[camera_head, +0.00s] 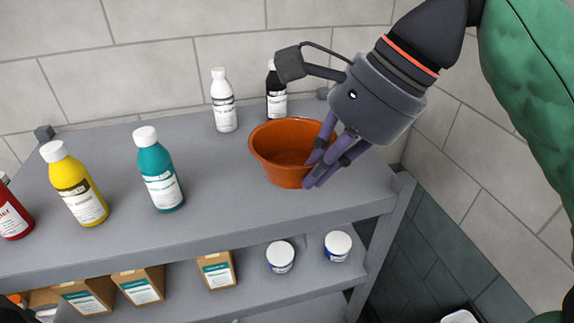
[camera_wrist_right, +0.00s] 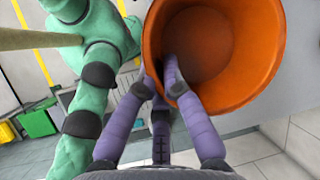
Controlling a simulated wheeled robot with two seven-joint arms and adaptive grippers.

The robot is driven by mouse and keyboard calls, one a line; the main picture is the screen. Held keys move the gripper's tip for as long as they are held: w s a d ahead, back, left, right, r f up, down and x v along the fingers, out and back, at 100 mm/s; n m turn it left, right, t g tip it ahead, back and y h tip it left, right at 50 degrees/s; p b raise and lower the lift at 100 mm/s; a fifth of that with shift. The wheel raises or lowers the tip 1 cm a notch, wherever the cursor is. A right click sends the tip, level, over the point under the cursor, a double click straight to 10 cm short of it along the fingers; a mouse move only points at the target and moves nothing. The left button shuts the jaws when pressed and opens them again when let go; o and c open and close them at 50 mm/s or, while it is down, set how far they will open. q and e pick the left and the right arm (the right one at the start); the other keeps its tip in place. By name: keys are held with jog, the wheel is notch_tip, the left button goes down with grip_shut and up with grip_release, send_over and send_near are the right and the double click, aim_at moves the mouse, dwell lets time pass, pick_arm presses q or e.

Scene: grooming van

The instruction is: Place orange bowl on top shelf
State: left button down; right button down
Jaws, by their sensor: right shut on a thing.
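The orange bowl (camera_head: 280,150) is upright at the right part of the grey top shelf (camera_head: 240,205), on or just above its surface; I cannot tell if it touches. My right gripper (camera_head: 322,168) comes in from the upper right, its purple fingers shut on the bowl's right rim. In the right wrist view the bowl (camera_wrist_right: 245,50) fills the upper right, and the gripper (camera_wrist_right: 172,85) has one finger inside the bowl and others outside. The far side of the bowl's base is hidden. My left gripper is not in view.
White (camera_head: 223,102) and black (camera_head: 276,92) bottles stand behind the bowl. Teal (camera_head: 159,172), yellow (camera_head: 75,188) and red (camera_head: 10,212) bottles stand to the left. The lower shelf holds boxes (camera_head: 217,270) and two white-lidded jars (camera_head: 280,257). A tiled wall (camera_head: 150,65) is behind.

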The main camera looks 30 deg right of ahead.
jog(key=w+d+f, duration=0.1)
jog(key=w, duration=0.1)
jog(key=w+d+f, duration=0.1)
jog(key=w, duration=0.1)
jog(key=w+d+f, duration=0.1)
jog(key=w, duration=0.1)
jog(key=shift+w+d+f, duration=0.15)
jog(key=shift+w+d, duration=0.15)
jog(key=w+f, duration=0.1)
jog(key=w+d+f, duration=0.1)
jog(key=f, duration=0.1)
jog(key=w+d+f, duration=0.1)
jog(key=shift+w+f, duration=0.3)
jog(key=shift+w, duration=0.05)
jog(key=shift+w+d+f, duration=0.3)
jog(key=shift+w+f, duration=0.2)
jog(key=shift+f, duration=0.25)
jog(key=shift+f+p, duration=0.3)
jog(key=shift+f, duration=1.3)
jog(key=shift+w, duration=0.1)
jog(key=shift+f, duration=0.2)
jog(key=c, duration=1.4)
grip_release()
jog(key=shift+r, duration=0.1)
